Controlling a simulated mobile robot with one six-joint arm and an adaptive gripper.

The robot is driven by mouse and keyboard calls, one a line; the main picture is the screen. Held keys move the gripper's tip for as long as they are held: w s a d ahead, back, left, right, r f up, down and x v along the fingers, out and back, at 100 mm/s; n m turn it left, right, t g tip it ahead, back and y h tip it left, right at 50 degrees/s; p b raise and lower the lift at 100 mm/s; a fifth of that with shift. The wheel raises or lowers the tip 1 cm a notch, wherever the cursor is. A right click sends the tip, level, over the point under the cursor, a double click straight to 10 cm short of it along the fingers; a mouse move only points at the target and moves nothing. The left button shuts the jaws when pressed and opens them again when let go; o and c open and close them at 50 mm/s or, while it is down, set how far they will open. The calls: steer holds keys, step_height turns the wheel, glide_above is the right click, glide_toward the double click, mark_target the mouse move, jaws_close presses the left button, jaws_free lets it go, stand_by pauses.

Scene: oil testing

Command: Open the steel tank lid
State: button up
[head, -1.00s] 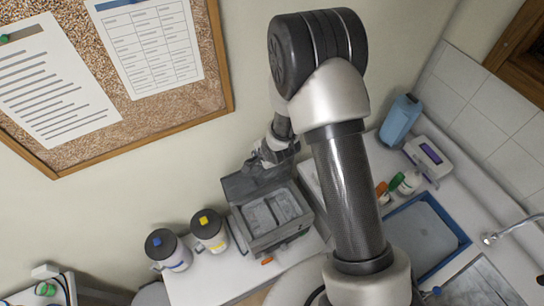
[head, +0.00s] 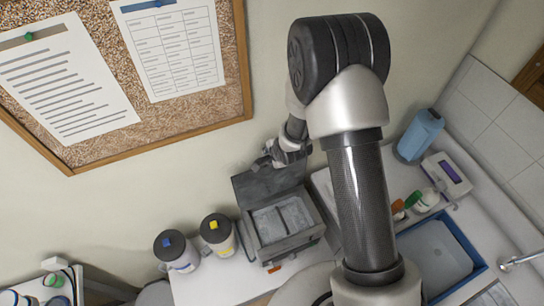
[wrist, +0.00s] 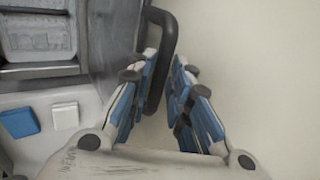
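The grey steel tank (head: 316,239) stands on the white counter against the wall, its top uncovered and pale inner compartments showing. Its lid (head: 262,186) stands raised, nearly upright, at the back edge. My gripper (head: 290,154) is at the lid's upper edge on the wall side. In the wrist view, the dark lid handle (wrist: 168,30) runs between the blue-and-white fingers of my gripper (wrist: 165,62). The fingers are apart, with a gap showing between the handle and the right finger; the left finger lies close against or beside the handle. Part of the tank (wrist: 40,70) shows at left.
Two dark-capped bottles, blue-marked (head: 180,254) and yellow-marked (head: 219,238), stand left of the tank. Right of my arm are a blue container (head: 420,135), a white device (head: 447,175), small bottles and a blue-rimmed tray (head: 470,245). The wall is close behind the lid.

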steer(key=shift+o, duration=1.1)
steer(key=shift+s+f, duration=0.1)
steer(key=shift+f, duration=0.05)
steer(key=v, duration=1.2)
steer(key=shift+d, duration=0.1)
steer(key=s+d+n+h+b, duration=0.3)
steer(key=s+d+n+b, duration=0.4)
steer(key=b, duration=0.8)
steer(key=s+d+f+n+b, duration=0.1)
steer(key=s+f+n+b, duration=0.1)
steer(key=s+b, duration=0.4)
steer(key=s+d+f+n+g+b, duration=0.1)
steer(key=s+n+b, duration=0.4)
steer(key=s, duration=0.6)
steer(key=shift+f+y+b, duration=0.4)
steer(key=shift+f+b, duration=0.35)
steer(key=shift+f, duration=0.05)
